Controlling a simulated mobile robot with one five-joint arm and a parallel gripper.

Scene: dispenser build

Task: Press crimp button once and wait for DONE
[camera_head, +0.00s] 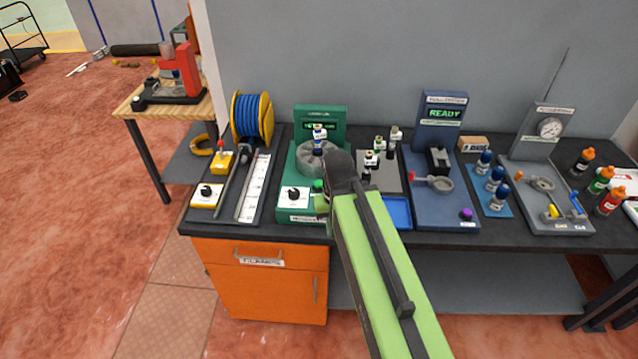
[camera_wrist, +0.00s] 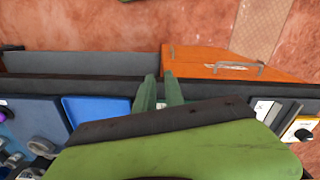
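A blue station (camera_head: 437,190) stands right of centre on the bench, with a screen (camera_head: 445,114) reading READY. A purple button (camera_head: 467,214) sits at its front right corner; it also shows at the far left edge of the wrist view (camera_wrist: 2,117). A green station (camera_head: 300,215) with a round grey holder and a vial stands to the left. It has a green button (camera_head: 318,185). Button labels are too small to read. My gripper (camera_wrist: 159,76) is over the bench's front edge, with two green fingers close together and nothing seen between them. In the head view my arm hides most of it.
A blue tray (camera_head: 398,211) lies between the two stations, beside my arm. Several small vials stand on a grey pad (camera_head: 378,184) behind it. Several blue-capped bottles and a gauge station (camera_head: 545,147) are to the right. Orange drawers (camera_head: 262,284) are below the bench.

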